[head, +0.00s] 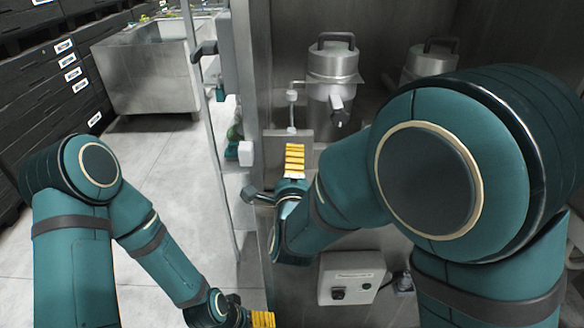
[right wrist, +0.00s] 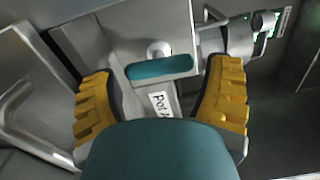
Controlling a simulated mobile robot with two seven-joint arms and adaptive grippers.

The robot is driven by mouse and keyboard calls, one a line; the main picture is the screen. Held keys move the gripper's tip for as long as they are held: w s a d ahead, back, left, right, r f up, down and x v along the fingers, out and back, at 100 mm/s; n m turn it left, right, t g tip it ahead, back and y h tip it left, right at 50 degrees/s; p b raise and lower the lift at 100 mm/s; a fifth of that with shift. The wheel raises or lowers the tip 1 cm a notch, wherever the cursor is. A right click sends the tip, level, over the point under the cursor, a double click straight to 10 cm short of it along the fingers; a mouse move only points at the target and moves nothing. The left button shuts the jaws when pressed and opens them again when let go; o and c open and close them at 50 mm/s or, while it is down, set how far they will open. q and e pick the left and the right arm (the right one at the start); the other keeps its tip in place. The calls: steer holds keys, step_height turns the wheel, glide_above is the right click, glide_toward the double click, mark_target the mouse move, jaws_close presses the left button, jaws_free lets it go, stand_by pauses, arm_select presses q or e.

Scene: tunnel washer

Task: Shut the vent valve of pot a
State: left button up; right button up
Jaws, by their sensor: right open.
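In the right wrist view, a teal bar handle (right wrist: 160,68) on a round pale stem lies crosswise just beyond my fingertips. A white label (right wrist: 160,104) reading "Pot A" is beside it. My right gripper (right wrist: 162,95) is open, its yellow ribbed fingers to either side, with nothing seen gripped. In the head view, my right gripper (head: 294,160) is at the grey panel below a steel pot (head: 332,65); the teal handle cannot be made out there. My left gripper (head: 262,319) is low at the bottom edge, partly cut off; its opening is unclear.
A second steel pot (head: 428,58) stands at the back right, partly behind my right arm. A thin pipe with a white fitting (head: 292,96) runs beside the nearer pot. A grey control box (head: 351,278) is low down. A steel tub (head: 150,70) stands far left; the floor before it is clear.

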steer(key=shift+f, duration=0.15)
steer(key=s, duration=0.8)
stand_by(0.5)
